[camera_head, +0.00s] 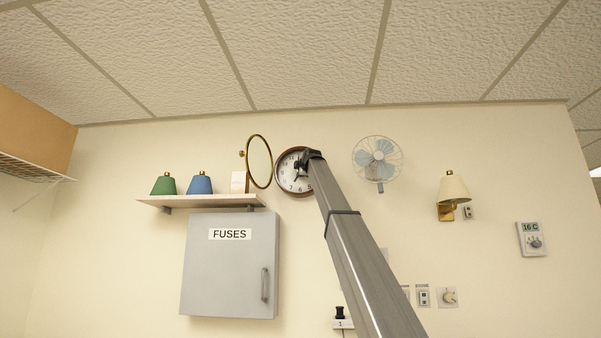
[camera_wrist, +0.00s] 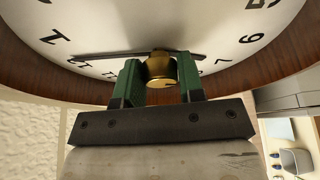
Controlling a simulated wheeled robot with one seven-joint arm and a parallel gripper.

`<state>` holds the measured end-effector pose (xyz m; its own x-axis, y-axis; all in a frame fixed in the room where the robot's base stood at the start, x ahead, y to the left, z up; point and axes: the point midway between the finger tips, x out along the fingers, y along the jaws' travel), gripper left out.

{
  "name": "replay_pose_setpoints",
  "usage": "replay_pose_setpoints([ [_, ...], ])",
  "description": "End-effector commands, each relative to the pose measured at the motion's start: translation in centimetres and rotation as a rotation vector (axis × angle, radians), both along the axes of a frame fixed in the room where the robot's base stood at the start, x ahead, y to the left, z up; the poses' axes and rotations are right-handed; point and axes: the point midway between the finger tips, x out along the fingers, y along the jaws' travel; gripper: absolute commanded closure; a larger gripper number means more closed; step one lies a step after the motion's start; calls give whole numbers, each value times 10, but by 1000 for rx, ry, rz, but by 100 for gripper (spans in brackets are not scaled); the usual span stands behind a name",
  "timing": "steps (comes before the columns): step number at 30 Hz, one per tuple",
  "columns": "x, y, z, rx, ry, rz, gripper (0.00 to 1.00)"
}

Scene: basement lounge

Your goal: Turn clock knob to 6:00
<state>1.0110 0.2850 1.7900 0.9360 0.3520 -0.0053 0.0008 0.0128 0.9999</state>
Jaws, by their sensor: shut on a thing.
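The round wall clock (camera_head: 286,174) has a white face and a brown rim and hangs on the far wall; my arm covers part of its right side. In the wrist view the clock face (camera_wrist: 150,22) fills the top, with black numerals and a dark hand lying across it behind the knob. The brass knob (camera_wrist: 161,69) is at the clock, between the green fingertips. My gripper (camera_wrist: 160,82) is shut on the knob, one finger on each side. In the head view my gripper (camera_head: 306,163) is at the clock, small and dark. The exact time is hard to read.
A round gold-framed mirror (camera_head: 260,162) stands close left of the clock. A shelf (camera_head: 200,200) with lamps is left, above a grey fuse box (camera_head: 230,270). A wall fan (camera_head: 377,160) is right of the clock, and a wall lamp (camera_head: 453,190) farther right.

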Motion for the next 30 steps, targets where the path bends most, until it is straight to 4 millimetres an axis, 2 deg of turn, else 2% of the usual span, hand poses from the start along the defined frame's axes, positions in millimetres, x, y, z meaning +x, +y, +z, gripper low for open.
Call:
replay_pose_setpoints([
  [6, 1, 0, 1, -196, 7, 0, 88],
  [15, 1, 1, 1, -400, 15, -1, 88],
  [30, 0, 0, 1, -513, 18, -1, 88],
])
